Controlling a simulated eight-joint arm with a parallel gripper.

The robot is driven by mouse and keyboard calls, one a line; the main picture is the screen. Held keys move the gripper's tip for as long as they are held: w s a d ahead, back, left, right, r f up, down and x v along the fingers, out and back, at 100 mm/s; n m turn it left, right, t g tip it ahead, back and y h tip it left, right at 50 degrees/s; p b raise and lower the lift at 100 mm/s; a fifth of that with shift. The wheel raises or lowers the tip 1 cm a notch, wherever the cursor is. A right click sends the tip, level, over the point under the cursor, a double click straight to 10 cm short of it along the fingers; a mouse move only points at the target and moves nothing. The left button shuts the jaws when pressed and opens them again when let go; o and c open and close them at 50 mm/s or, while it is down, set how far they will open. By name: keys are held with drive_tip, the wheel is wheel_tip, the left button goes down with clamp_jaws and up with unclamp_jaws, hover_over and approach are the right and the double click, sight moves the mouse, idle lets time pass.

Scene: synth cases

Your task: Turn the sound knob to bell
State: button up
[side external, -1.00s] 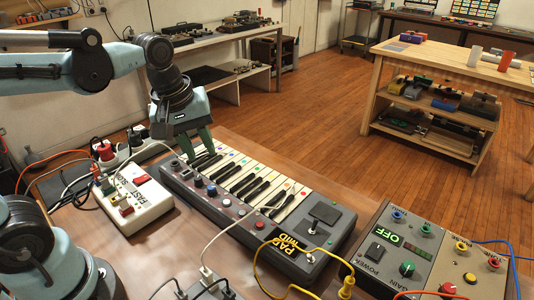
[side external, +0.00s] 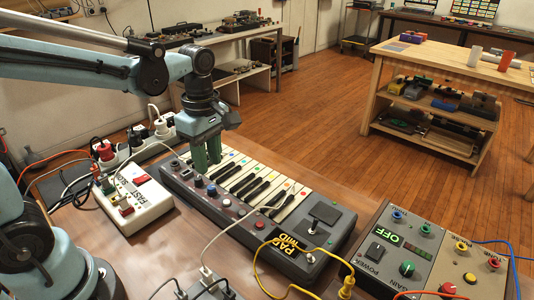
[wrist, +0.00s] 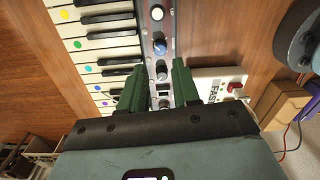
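The keyboard unit (side external: 292,263) lies on the bench with white and black keys and a row of small knobs along its near edge. A blue knob (side external: 211,190) sits in that row; the wrist view also shows it (wrist: 160,47), with a grey knob (wrist: 162,72) beside it. I cannot read any knob labels, so I cannot tell which is the sound knob or where bell is. Yellow lettering (side external: 283,243) on the unit seems to include PAD. My gripper (side external: 207,164) points down over the unit's left end, its green fingers apart and empty (wrist: 157,88).
A white box (side external: 135,195) marked FAST stands left of the keyboard, with a power strip and cables behind it. A grey panel (side external: 425,262) with an OFF display is at right. A yellow cable (side external: 258,265) and a pale cable cross the keyboard's front.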

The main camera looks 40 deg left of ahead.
sight(211, 187)
drive_tip(key=shift+f, duration=3.4)
clamp_jaws()
